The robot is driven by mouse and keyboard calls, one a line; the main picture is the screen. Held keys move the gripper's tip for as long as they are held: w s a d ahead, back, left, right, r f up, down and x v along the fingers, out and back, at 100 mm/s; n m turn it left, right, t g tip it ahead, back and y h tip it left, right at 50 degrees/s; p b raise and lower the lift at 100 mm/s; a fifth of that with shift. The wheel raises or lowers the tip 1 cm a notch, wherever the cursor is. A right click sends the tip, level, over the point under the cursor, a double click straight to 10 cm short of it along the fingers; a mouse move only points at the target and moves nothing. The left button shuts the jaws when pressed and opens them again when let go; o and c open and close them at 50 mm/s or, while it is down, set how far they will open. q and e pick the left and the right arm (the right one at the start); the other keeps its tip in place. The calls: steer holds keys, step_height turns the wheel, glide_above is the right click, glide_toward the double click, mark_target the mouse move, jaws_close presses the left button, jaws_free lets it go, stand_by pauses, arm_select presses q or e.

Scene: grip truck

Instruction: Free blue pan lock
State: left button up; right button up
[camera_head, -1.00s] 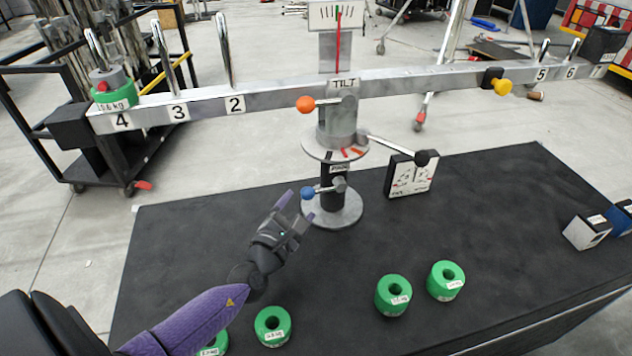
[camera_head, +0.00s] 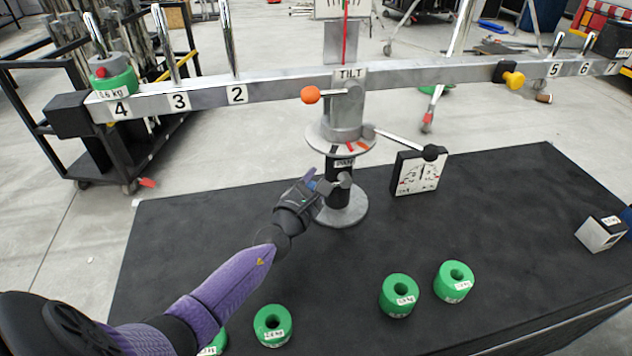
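The balance stands on the black table, and its PAN collar (camera_head: 344,163) is on the post below the round plate. The grey clamp of the pan lock (camera_head: 344,181) shows at the right of my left gripper (camera_head: 318,184). The blue knob of this lock is hidden behind the gripper, at its fingertips. I cannot tell if the fingers are open or shut on the knob. Above, the orange TILT knob (camera_head: 310,95) sticks out to the left of its clamp. My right gripper is not in view.
The long grey beam (camera_head: 420,76) crosses above, with a green weight (camera_head: 115,82) at post 4 and a yellow knob (camera_head: 513,80). Several green weights (camera_head: 398,295) stand at the table front.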

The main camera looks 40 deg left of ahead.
arm_select(q)
jaws_close()
steer(key=shift+r, duration=0.15)
stand_by(0.8)
